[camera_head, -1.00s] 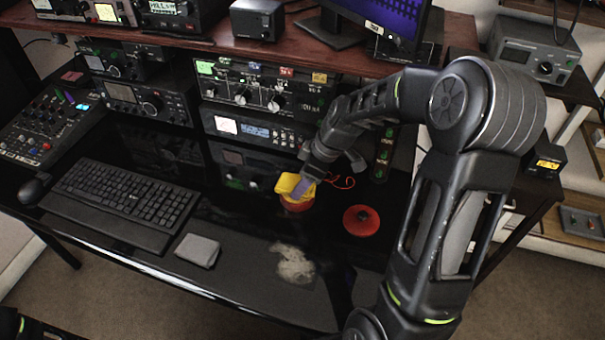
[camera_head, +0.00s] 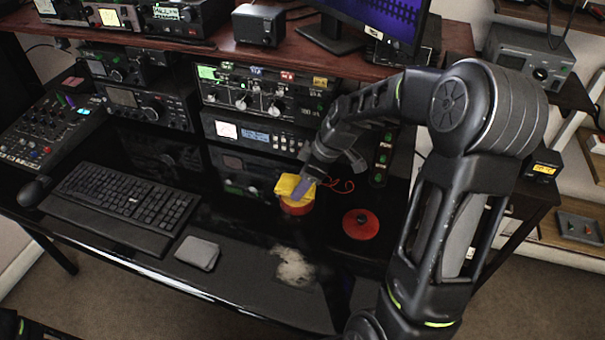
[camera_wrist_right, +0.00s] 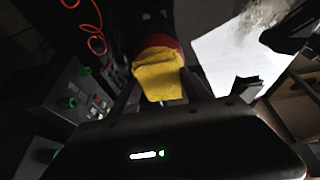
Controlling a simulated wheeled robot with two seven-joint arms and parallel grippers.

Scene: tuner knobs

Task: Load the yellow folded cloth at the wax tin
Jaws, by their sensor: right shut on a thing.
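The yellow folded cloth (camera_head: 287,185) is at the top of the red round wax tin (camera_head: 297,208), which stands on the dark desk. My right gripper (camera_head: 303,189) is shut on the cloth, pointing down at the tin. In the right wrist view the cloth (camera_wrist_right: 158,78) lies between the fingers, with the red tin rim (camera_wrist_right: 160,41) behind it. The cloth and gripper hide much of the tin's opening, and I cannot tell how firmly the cloth touches inside. My left gripper is out of view.
A red round lid (camera_head: 361,224) lies right of the tin, with a red cord (camera_head: 343,184) behind. The keyboard (camera_head: 128,199) is left; radio units (camera_head: 262,132) stand behind.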

